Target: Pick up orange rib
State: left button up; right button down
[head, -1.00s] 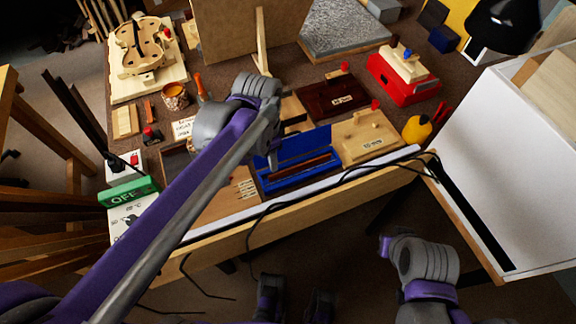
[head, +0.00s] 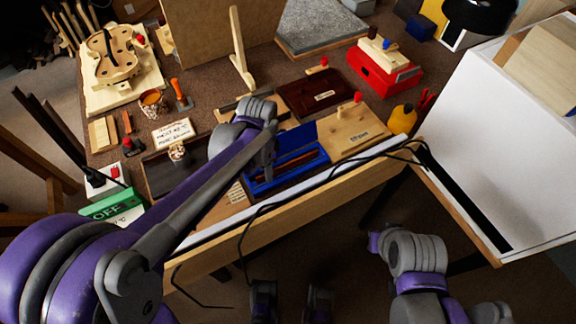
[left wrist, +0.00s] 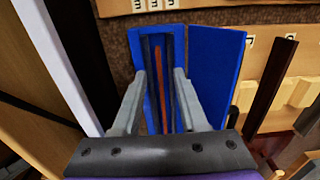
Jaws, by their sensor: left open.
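An orange-brown strip (left wrist: 163,85), which looks like the orange rib, lies lengthwise in an open blue case (left wrist: 151,50), beside dark strips. In the head view the blue case (head: 312,158) stands near the bench's front edge, and the strip is small and partly hidden there. My left gripper (head: 269,168) is over the case's left part. In the left wrist view its two fingers (left wrist: 160,74) are apart on either side of the strip, with nothing clamped between them. I cannot tell whether the fingertips touch the case. My right arm shows at the lower right, without its fingers.
A wooden block with a red knob (head: 350,125) stands right of the case. A dark board (head: 310,95) and a red box (head: 385,72) are behind. A black cable (head: 350,165) runs along the white front edge. A white cabinet (head: 480,150) stands at the right.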

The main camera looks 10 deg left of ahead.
pick_arm(q)
jog(key=shift+f, duration=0.5)
grip_shut()
jog(key=shift+r, duration=0.1)
